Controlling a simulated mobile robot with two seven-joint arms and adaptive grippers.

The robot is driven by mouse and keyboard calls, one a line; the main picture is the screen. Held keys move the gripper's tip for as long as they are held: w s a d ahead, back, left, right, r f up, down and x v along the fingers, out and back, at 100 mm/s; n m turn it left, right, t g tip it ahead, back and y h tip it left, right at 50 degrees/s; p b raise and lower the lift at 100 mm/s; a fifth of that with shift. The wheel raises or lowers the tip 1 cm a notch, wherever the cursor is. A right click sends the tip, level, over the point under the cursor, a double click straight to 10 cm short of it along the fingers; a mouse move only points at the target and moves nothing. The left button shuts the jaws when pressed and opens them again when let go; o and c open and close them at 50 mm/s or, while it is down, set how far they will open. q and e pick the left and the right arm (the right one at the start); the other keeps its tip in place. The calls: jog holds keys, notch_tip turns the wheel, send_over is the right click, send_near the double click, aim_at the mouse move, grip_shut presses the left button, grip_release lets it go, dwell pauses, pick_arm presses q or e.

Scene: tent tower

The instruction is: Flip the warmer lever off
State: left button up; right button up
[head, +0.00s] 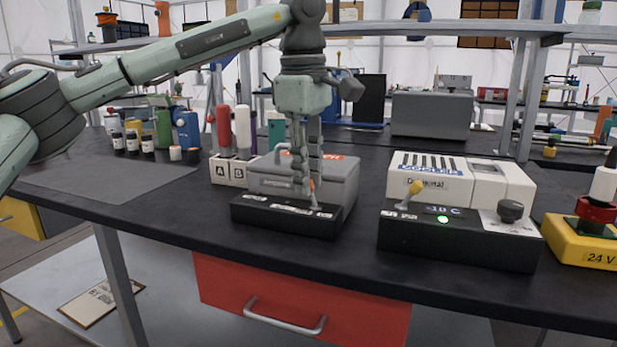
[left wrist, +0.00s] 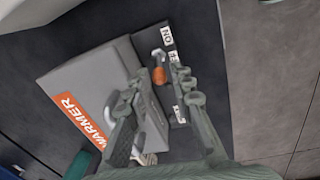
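The warmer (head: 335,172) is a grey box with a black control strip (head: 262,212) along its front, on the dark bench. In the left wrist view its orange WARMER label (left wrist: 80,118) shows. The warmer lever (left wrist: 158,75) has an orange tip and stands on the strip near a white ON label (left wrist: 167,36). My left gripper (head: 307,188) points down over the strip. In the left wrist view its fingers (left wrist: 156,82) are apart, with the lever tip between them; I cannot tell whether they touch it. My right gripper is not in view.
To the right stands a white-topped unit (head: 430,180) with a yellow-tipped lever (head: 411,193) and a green light. A yellow 24 V box (head: 580,243) is at the far right. A dark mat (head: 100,180) lies clear at left.

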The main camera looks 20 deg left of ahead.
pick_arm(q)
jog(key=shift+f, duration=0.3)
grip_shut()
jog(key=shift+w+a+f+h, duration=0.1)
jog(key=shift+a+h, duration=0.35)
jog(key=shift+h, duration=0.55)
